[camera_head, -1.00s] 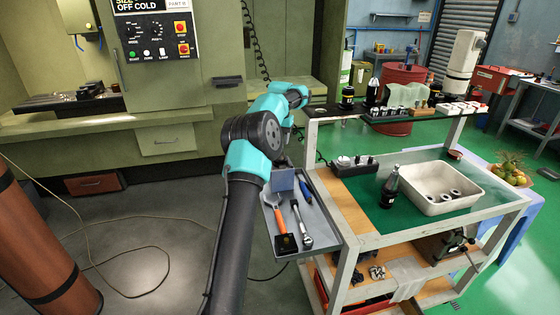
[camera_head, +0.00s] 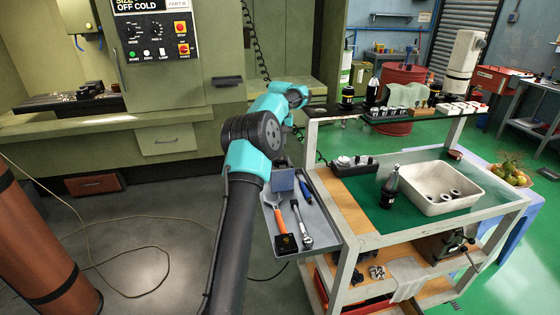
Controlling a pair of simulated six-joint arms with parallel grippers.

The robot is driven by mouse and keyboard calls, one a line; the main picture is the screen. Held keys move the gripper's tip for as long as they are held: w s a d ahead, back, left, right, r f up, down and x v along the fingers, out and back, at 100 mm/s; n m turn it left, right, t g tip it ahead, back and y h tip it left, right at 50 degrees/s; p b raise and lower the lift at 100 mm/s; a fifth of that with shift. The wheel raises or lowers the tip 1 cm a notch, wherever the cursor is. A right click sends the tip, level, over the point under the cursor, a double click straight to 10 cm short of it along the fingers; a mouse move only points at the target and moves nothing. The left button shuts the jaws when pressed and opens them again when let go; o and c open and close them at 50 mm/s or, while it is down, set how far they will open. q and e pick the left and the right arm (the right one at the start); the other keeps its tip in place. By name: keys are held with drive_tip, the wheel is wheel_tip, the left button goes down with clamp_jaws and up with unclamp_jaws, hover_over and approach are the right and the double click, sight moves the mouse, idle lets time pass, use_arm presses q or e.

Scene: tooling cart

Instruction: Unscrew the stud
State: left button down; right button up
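One teal and black arm of mine (camera_head: 262,135) rises from the bottom and bends away towards the cart's upper shelf. Its far end (camera_head: 296,94) shows only as teal and dark links; I cannot make out gripper fingers there. No second arm shows. A black block (camera_head: 354,169) with several small silver metal pieces stands on the cart's worktop at the left rear. I cannot tell which piece, if any, is the stud. A wrench with a silver shaft (camera_head: 299,222) lies in the grey side tray (camera_head: 322,232), beside an orange-handled tool (camera_head: 278,212).
On the green worktop (camera_head: 365,200) stand a dark bottle (camera_head: 389,189) and a white bin (camera_head: 440,209) holding several metal rings. Bottles and small boxes line the upper shelf (camera_head: 325,111). A green machine (camera_head: 165,80) stands at the left. Floor in front is mostly clear.

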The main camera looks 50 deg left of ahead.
use_arm(q)
drive_tip(key=shift+n, duration=1.6)
drive_tip(key=shift+n, duration=1)
drive_tip(key=n, duration=0.4)
drive_tip(key=shift+n, duration=0.9)
drive_tip(key=n, duration=0.4)
drive_tip(key=shift+n, duration=0.3)
